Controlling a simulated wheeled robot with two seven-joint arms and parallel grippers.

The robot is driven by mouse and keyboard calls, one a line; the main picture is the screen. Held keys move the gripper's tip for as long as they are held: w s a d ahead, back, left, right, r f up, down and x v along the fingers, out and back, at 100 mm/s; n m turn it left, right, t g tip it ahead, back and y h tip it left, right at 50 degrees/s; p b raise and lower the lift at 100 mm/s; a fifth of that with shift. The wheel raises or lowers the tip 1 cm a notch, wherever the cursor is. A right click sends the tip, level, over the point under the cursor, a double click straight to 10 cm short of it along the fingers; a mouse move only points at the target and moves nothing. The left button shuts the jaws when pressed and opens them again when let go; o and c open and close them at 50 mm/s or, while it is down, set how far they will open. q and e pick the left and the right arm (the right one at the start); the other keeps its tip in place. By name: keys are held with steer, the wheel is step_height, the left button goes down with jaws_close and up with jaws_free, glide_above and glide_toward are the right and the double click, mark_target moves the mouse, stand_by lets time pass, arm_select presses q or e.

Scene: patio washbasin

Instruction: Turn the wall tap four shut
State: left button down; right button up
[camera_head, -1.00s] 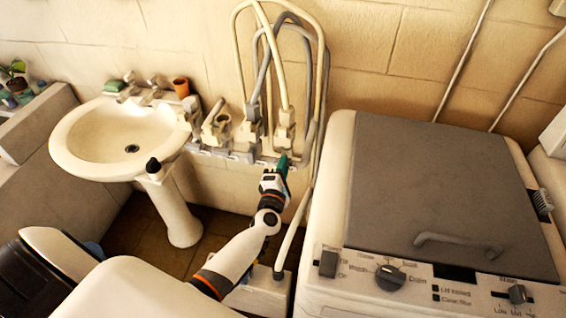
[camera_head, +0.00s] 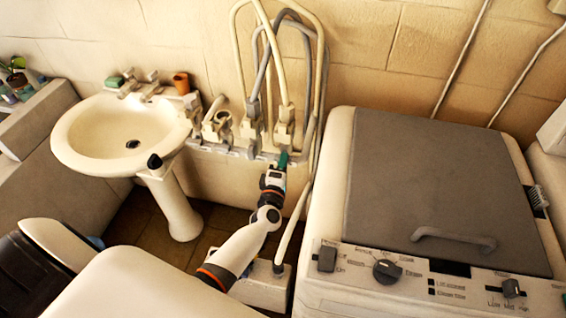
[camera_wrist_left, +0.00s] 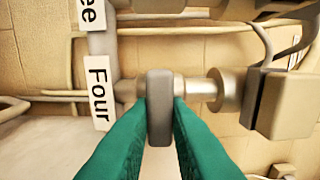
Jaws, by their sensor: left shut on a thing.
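The wall tap four shows in the left wrist view as a grey lever handle (camera_wrist_left: 159,105) on a pale metal body (camera_wrist_left: 205,90), beside a white label reading "Four" (camera_wrist_left: 98,92). My left gripper (camera_wrist_left: 159,125) has green fingers, one on each side of the handle, and is shut on it. In the head view my left gripper (camera_head: 281,160) is at the right end of the row of wall taps, and its fingers and arm hide most of tap four. My right gripper is not in view.
A washing machine (camera_head: 435,190) with a grey lid stands close on the right. A pedestal washbasin (camera_head: 75,150) stands on the left. Other taps (camera_head: 252,125) and looping hoses (camera_head: 240,60) are close by on the wall.

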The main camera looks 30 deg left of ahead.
arm_select(q)
steer(key=c, duration=1.4)
jaws_free()
steer(key=shift+b+v, duration=1.05)
steer(key=shift+v, duration=4.95)
steer(key=s+d+f+m+g+h, duration=0.2)
steer(key=s+f+m, duration=0.2)
steer(key=f, duration=0.5)
steer(key=s+d+f+m+g+h+b, duration=0.1)
steer(key=s+d+f+m+g+h, duration=0.3)
steer(key=f, duration=0.6)
steer(key=s+f+m+g, duration=0.1)
steer(key=s+f+m, duration=0.3)
steer(key=f, duration=0.5)
steer(key=s+a+f+m+g, duration=0.1)
steer(key=s+f+m+g, duration=0.2)
steer(key=s+f, duration=0.2)
steer(key=s+a+f+m+g+y, duration=0.1)
steer(key=s+a+f+m+g, duration=0.1)
steer(key=s, duration=1)
steer(key=s+a+f+m+g+b, duration=0.1)
steer(key=s+f+m+g, duration=0.3)
steer(key=s+f, duration=0.5)
steer(key=shift+a+f+m, duration=0.1)
steer(key=shift+a+m, duration=0.35)
steer(key=shift+m, duration=0.75)
